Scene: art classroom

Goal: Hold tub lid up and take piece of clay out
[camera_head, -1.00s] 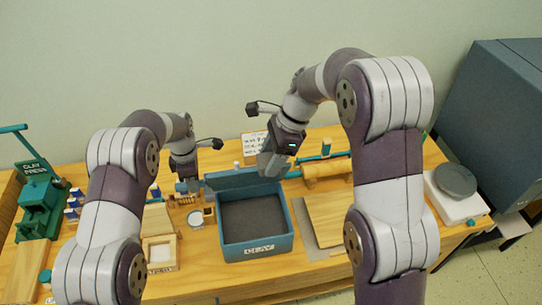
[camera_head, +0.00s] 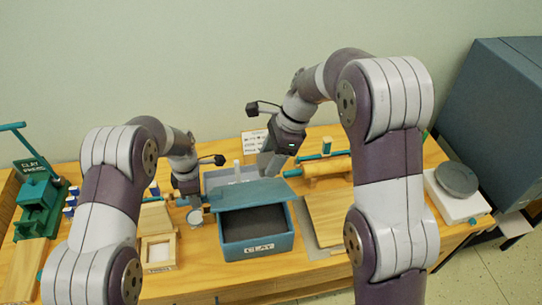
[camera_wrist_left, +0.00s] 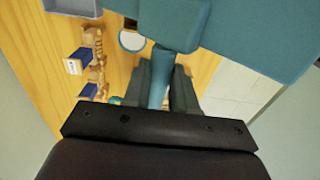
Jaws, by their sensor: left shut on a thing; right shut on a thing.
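The blue clay tub (camera_head: 258,250) stands at the front middle of the table, with a dark inside showing at its front. Its teal lid (camera_head: 245,194) is tilted over the back part of the opening, leaving the front open. My left gripper (camera_head: 189,187) is at the lid's left side, shut on a teal tab of it; in the left wrist view the tab (camera_wrist_left: 160,78) sits between the fingers, with the lid (camera_wrist_left: 255,35) above right. My right gripper (camera_head: 270,164) is raised behind the tub, shut on a greyish piece of clay that is hard to make out against the fingers.
A grey tray (camera_head: 214,179) lies behind the tub, below the right gripper. A wooden board (camera_head: 328,218) and roller (camera_head: 326,168) are to the right. A wooden box (camera_head: 158,250) and green clay press (camera_head: 40,205) are left. A scale (camera_head: 457,190) stands far right.

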